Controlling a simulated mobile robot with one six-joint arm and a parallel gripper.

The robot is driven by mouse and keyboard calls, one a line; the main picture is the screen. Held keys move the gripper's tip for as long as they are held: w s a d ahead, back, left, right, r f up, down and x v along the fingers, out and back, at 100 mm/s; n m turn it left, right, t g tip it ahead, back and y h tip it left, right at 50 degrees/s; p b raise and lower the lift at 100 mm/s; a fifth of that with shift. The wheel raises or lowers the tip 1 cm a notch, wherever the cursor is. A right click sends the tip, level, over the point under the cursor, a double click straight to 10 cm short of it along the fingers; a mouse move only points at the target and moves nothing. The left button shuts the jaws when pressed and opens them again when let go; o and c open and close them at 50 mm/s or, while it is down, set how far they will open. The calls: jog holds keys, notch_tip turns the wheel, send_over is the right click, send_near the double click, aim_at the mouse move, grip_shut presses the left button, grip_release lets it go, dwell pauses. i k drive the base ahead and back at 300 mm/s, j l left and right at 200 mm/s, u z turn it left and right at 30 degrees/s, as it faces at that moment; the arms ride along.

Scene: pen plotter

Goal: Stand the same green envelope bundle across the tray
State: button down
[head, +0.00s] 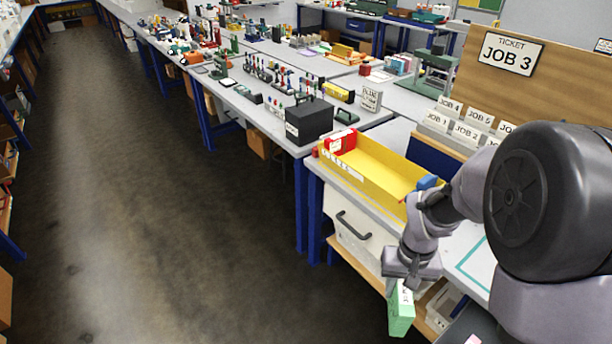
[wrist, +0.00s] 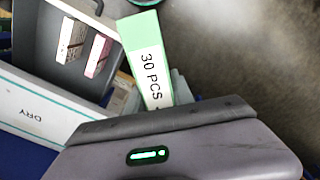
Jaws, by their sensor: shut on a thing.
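The green envelope bundle (head: 401,312) hangs from my gripper (head: 403,283) in the head view, low beside the bench front. In the wrist view the bundle (wrist: 144,55) has a white band reading "30 PCS" and points up and slightly left. A long yellow tray (head: 362,183) lies on the bench, up and left of my gripper. A red bundle (head: 341,140) with a white label is at its far end. My arm hides part of the tray's near end.
A blue thing (head: 428,182) shows near the tray's near end, beside my arm. The wrist view shows an open grey container (wrist: 40,32) with a white bundle (wrist: 72,40) and a pink bundle (wrist: 98,55). A white surface marked DRY (wrist: 30,113) is below it. Floor lies left.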

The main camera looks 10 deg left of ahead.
aim_at(358, 166)
jog(key=i+j+z, duration=0.35)
jog(key=i+j, duration=0.2)
jog(key=i+j+z, duration=0.2)
jog(key=i+j, duration=0.15)
jog(key=i+j+z, duration=0.15)
jog(key=j, duration=0.25)
jog(key=i+j+z, duration=0.2)
jog(key=i+j, duration=0.15)
jog(key=i+j+z, duration=0.2)
jog(key=j, duration=0.3)
jog(key=i+j+z, duration=0.15)
jog(key=j, duration=0.35)
jog(key=i+j+z, duration=0.2)
jog(key=j, duration=0.3)
